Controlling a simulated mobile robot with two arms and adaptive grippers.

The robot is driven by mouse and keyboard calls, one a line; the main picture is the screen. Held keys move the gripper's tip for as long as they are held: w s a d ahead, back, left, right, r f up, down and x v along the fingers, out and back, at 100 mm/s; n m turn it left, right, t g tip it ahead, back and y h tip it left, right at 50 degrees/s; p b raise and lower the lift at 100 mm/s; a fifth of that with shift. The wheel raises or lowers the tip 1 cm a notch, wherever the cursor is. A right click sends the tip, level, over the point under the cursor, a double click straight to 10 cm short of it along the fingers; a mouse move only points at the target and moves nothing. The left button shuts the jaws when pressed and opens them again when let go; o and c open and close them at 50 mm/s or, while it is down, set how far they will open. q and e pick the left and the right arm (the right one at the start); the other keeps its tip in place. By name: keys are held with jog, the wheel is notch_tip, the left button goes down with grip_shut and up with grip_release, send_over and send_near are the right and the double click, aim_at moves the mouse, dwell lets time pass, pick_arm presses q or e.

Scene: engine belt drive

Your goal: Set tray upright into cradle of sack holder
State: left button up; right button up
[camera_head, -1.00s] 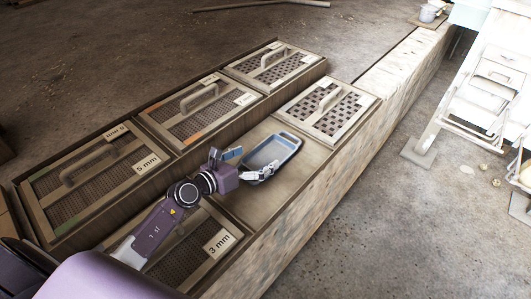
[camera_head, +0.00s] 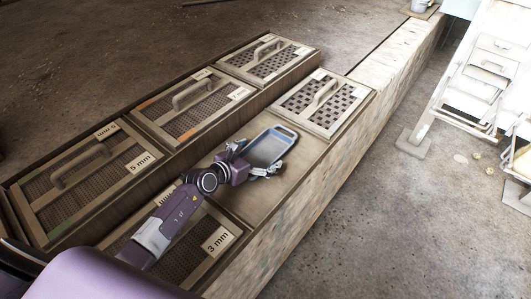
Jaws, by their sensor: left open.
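A blue-grey tray (camera_head: 267,147) with a raised rim lies on the bare wooden part of the bench in the head view, between the 3 mm sieve and the far right sieve. My left gripper (camera_head: 257,160) is open at the tray's near end. Its fingers are spread to either side of that end, and I cannot tell whether they touch it. My right gripper is not in view. I cannot identify the sack holder's cradle for certain; a white metal frame (camera_head: 478,85) stands on the floor at the right.
Framed sieves with handles lie along the bench, including the 5 mm sieve (camera_head: 84,180), the 3 mm sieve (camera_head: 172,250) and a coarse one (camera_head: 322,104). A bucket (camera_head: 422,6) stands at the far end. The concrete floor (camera_head: 400,220) right of the bench is mostly clear.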

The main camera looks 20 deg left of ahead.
pick_arm(q)
jog(key=shift+w+d+f, duration=0.2)
jog(key=shift+w+f, duration=0.05)
jog(key=shift+w, duration=0.25)
jog(key=shift+r, duration=0.1)
jog(key=c, duration=1.5)
jog(key=shift+o, duration=0.2)
notch_tip(320, 180, up, 8)
jog(key=p, duration=0.2)
notch_tip(320, 180, up, 12)
send_over(263, 156)
jog(key=s+d+r+m+g+h, duration=0.1)
jog(key=s+r+m+g+h, duration=0.1)
jog(key=s, duration=1)
jog(key=s+d+r+m+g+h, duration=0.2)
jog(key=s+r+m+h, duration=0.1)
jog(key=s, duration=0.9)
jog(key=shift+d+m+g+h+p, duration=0.15)
jog(key=shift+m+g+h+p, duration=0.2)
jog(key=shift+m+h, duration=0.45)
